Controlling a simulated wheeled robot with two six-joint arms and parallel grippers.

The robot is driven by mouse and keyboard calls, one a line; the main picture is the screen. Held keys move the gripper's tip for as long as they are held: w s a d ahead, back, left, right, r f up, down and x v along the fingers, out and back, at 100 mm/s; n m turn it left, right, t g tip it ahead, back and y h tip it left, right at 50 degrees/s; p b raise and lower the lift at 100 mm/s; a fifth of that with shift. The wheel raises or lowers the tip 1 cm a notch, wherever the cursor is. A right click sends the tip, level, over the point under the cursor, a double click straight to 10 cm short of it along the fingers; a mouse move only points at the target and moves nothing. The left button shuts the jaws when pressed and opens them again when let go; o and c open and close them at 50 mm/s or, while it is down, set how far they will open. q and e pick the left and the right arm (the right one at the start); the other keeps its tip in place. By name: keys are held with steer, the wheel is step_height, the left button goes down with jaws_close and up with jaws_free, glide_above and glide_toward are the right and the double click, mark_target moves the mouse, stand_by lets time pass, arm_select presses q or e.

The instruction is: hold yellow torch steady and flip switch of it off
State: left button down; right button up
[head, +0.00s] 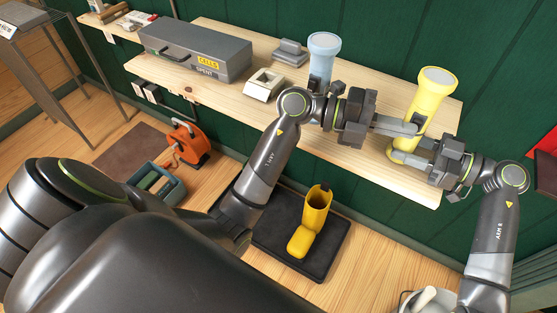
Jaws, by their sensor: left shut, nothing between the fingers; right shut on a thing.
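The yellow torch (432,97) stands upright on the wooden shelf near its right end, with its wide head at the top. My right gripper (404,148) is shut on the lower part of the torch from the right. My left gripper (416,129) reaches in from the left and is shut, with its fingertips at the torch's middle. Whether the tips touch the torch is hard to tell. The switch is not clearly visible; the grippers cover part of the torch body.
A light blue torch (322,58) stands behind my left wrist. A grey case (195,50) labelled CELLS and SPENT, a small cream box (264,84) and a grey object (290,52) are on the shelf (230,97).

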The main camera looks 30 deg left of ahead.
arm_select(q)
steer(key=s+m, duration=0.1)
steer(key=s, duration=0.4)
steer(key=f+v, duration=0.1)
steer(key=v, duration=0.9)
steer(key=a+f+n+t, duration=0.1)
steer(key=a+f+t, duration=0.4)
steer(key=f, duration=0.4)
steer(key=s+a+f+n+t+y, duration=0.1)
steer(key=a+f+t, duration=0.4)
steer(key=f, duration=0.4)
steer(key=shift+s+a+t+y, duration=0.2)
steer(key=shift+a+t+y, duration=0.15)
steer(key=shift+a, duration=0.3)
steer(key=shift+r, duration=0.1)
